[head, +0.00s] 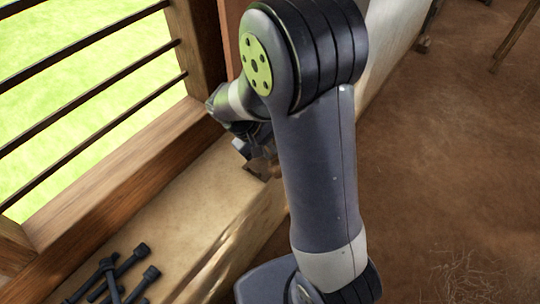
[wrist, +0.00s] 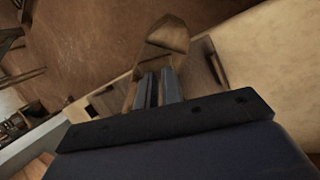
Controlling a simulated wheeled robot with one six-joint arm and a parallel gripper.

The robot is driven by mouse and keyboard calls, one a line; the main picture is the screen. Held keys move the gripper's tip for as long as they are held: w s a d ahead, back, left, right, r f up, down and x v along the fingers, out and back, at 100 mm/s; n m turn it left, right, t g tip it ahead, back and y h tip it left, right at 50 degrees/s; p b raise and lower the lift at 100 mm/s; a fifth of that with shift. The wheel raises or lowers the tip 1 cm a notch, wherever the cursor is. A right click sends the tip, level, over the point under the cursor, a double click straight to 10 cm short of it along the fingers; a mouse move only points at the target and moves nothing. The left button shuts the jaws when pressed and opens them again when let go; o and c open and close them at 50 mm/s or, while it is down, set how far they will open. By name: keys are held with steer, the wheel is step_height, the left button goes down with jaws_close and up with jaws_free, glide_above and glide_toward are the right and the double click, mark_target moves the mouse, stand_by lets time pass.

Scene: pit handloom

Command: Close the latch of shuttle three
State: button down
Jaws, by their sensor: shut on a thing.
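My gripper (wrist: 155,88) is shut, with its two grey fingers close together at a wooden piece (wrist: 168,38) that looks like a shuttle. The piece has a broad, angled end that sticks out beyond the fingertips. In the head view my gripper (head: 258,150) is above the window ledge, mostly behind my own arm, and a small brown part of wood (head: 262,168) shows under it. The latch cannot be made out in either view. I cannot tell which shuttle this is.
The pale ledge (head: 175,215) runs below a barred wooden window (head: 110,165). Several dark rods with knobbed ends (head: 120,272) lie on it at lower left. A dark wooden strip (wrist: 208,66) lies beside the gripped piece. The brown earth floor (head: 440,150) at right is open.

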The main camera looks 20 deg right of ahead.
steer(key=m+b, duration=0.3)
steer(key=m, duration=0.1)
steer(key=shift+f+h, duration=0.2)
steer(key=shift+h, duration=0.1)
steer(key=shift+a+r+m+h+b, duration=0.1)
steer(key=shift+m+h+b, duration=0.2)
steer(key=shift+m+b, duration=0.85)
steer(key=shift+m+p, duration=0.35)
steer(key=shift+m, duration=0.2)
steer(key=c, duration=1.8)
jaws_free()
steer(key=shift+r, duration=0.1)
steer(key=p+v, duration=0.1)
steer(key=v, duration=0.9)
steer(key=shift+a+r+p, duration=0.2)
steer(key=shift+r+p, duration=0.1)
steer(key=shift+p, duration=0.05)
